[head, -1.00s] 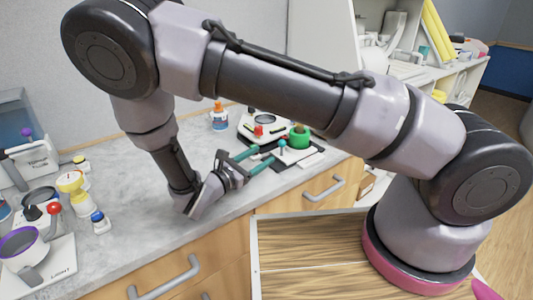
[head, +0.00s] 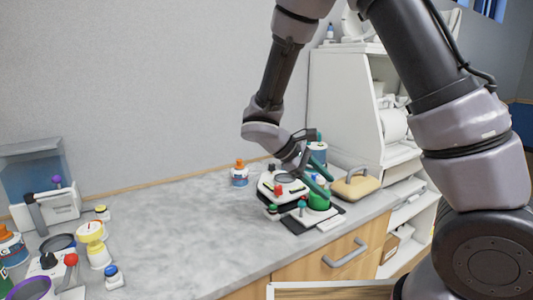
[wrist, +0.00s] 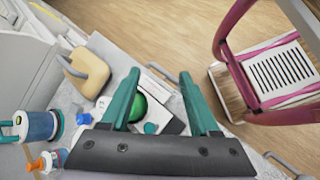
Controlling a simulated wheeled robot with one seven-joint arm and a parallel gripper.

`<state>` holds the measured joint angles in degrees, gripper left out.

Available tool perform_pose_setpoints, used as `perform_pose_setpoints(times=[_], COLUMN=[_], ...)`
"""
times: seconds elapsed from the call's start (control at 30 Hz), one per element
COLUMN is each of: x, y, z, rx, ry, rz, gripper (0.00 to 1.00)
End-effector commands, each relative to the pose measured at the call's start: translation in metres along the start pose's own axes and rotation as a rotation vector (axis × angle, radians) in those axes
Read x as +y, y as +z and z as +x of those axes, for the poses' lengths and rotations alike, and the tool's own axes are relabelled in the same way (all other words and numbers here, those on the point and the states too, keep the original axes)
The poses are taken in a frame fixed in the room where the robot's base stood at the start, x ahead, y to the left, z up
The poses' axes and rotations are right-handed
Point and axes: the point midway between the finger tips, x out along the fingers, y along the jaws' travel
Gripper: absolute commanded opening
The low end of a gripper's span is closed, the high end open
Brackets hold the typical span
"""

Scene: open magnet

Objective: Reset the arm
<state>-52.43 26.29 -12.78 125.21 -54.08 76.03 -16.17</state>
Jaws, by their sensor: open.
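My gripper (head: 318,178) has two green fingers, spread apart with nothing between them. A green round piece (head: 319,200) sits on a dark base below the fingers. In the wrist view my gripper (wrist: 160,95) points down, and the green piece (wrist: 137,107) shows between and beyond the fingers, partly hidden by the left one.
A tan-topped block (head: 356,184) and a blue-white jar (head: 317,153) stand close to my gripper. An orange-capped bottle (head: 239,174) is to the left. A white shelf unit (head: 345,100) rises behind. The counter's middle is clear. A pink-framed chair (wrist: 270,75) stands on the floor.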

Motion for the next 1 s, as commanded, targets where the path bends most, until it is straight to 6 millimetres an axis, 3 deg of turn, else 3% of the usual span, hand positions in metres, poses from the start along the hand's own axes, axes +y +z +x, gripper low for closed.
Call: perform_pose_setpoints(times=[0.03, 0.5, 0.8, 1.0], x=[0.008, 0.042, 0.053, 0.053], y=[0.016, 0.138, 0.213, 0.242], z=[-0.003, -0.044, -0.077, -0.092], rx=[0.046, 0.466, 0.759, 0.893], ry=[-0.071, -0.582, -0.755, -0.793], rz=[0.075, 0.777, 1.231, 1.418], gripper=[0.62, 0.62, 0.62, 0.62])
